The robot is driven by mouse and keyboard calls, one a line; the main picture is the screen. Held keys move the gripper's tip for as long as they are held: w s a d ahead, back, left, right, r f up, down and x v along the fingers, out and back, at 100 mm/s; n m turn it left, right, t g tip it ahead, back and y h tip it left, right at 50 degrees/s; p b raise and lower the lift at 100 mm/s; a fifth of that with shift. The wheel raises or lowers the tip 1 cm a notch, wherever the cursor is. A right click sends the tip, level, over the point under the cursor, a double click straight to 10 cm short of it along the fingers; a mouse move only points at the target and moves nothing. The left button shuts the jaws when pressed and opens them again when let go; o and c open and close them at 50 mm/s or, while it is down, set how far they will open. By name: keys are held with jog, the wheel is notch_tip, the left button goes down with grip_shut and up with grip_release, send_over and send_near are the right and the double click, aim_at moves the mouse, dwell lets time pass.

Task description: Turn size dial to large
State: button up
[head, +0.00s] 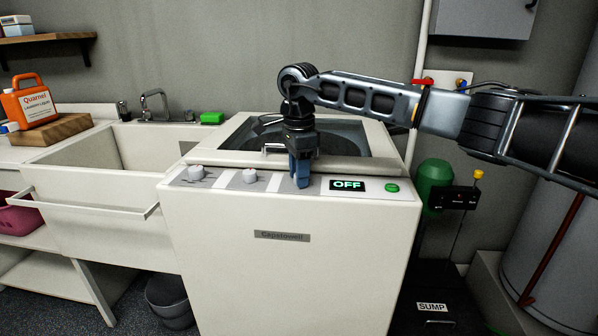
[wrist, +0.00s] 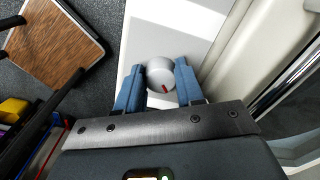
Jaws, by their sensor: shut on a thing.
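A white top-loading washer (head: 290,262) has a sloped control panel along its front top edge. Two white dials show on the panel, a left dial (head: 196,172) and a middle dial (head: 249,176). My gripper (head: 302,181) points down onto the panel right of them, and its blue fingers hide what it holds in the head view. In the wrist view the fingers are on either side of a round white dial (wrist: 161,76) with a red mark pointing toward the lower right. The gripper is shut on this dial. Its size labels cannot be read.
The panel display (head: 347,185) reads OFF, with a green button (head: 392,188) to its right. The washer lid (head: 262,135) is behind the gripper. A sink (head: 135,150) stands left, and a green tank (head: 433,180) right.

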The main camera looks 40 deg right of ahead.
jog(key=m, duration=0.3)
jog(key=shift+r+m+p, duration=0.1)
jog(key=shift+m+p, duration=0.2)
jog(key=m, duration=0.4)
jog(key=shift+w+d+m+p, duration=0.1)
jog(key=shift+m+p, duration=0.2)
jog(key=shift+p, duration=0.1)
jog(key=o, duration=1)
jog(key=shift+o, duration=0.2)
jog(key=shift+r, duration=3.85)
